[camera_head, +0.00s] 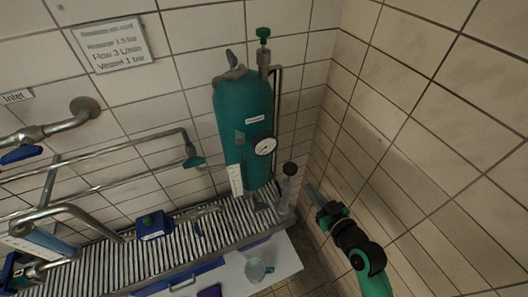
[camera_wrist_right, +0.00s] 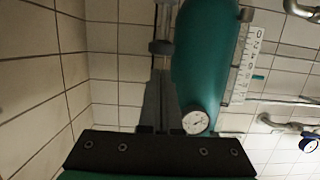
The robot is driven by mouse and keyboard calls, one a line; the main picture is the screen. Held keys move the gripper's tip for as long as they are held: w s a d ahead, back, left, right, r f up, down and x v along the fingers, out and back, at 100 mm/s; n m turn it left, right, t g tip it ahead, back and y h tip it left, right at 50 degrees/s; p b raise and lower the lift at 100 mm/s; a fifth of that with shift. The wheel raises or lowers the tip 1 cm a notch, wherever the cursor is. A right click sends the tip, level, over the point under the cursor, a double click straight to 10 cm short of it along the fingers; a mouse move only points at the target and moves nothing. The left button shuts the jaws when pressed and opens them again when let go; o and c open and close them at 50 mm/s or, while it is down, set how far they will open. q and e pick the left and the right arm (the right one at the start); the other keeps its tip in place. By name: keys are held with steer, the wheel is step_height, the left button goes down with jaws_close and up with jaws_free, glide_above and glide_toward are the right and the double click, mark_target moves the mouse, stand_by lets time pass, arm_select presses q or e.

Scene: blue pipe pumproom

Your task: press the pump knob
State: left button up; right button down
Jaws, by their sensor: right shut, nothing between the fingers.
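The pump knob (camera_head: 289,169) is a round black cap on top of a grey upright pump cylinder (camera_head: 286,194), right of the green tank. In the right wrist view, which looks upside down, a dark ring that appears to be this knob (camera_wrist_right: 160,47) lies just beyond my fingertips. My right gripper (camera_head: 310,188) is shut and empty, right of the knob and apart from it in the head view. Its closed fingers (camera_wrist_right: 158,80) point toward the knob in the wrist view. My left gripper is in neither view.
The green tank (camera_head: 243,108) with a gauge (camera_head: 264,146) stands left of the pump. A tiled wall (camera_head: 420,140) rises on the right. A slatted grey shelf (camera_head: 95,262) and pipes (camera_head: 120,147) fill the left. A white surface below holds a clear cup (camera_head: 256,270).

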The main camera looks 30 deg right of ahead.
step_height(320, 180, up, 6)
steer(key=p, duration=0.4)
steer(key=b, duration=0.2)
glide_above(294, 171)
step_height(294, 171, down, 3)
steer(key=shift+a+r, duration=0.1)
steer(key=shift+r, duration=0.1)
step_height(294, 171, down, 3)
steer(key=shift+r+b, duration=0.1)
steer(key=shift+b, duration=0.2)
steer(key=shift+f, duration=0.55)
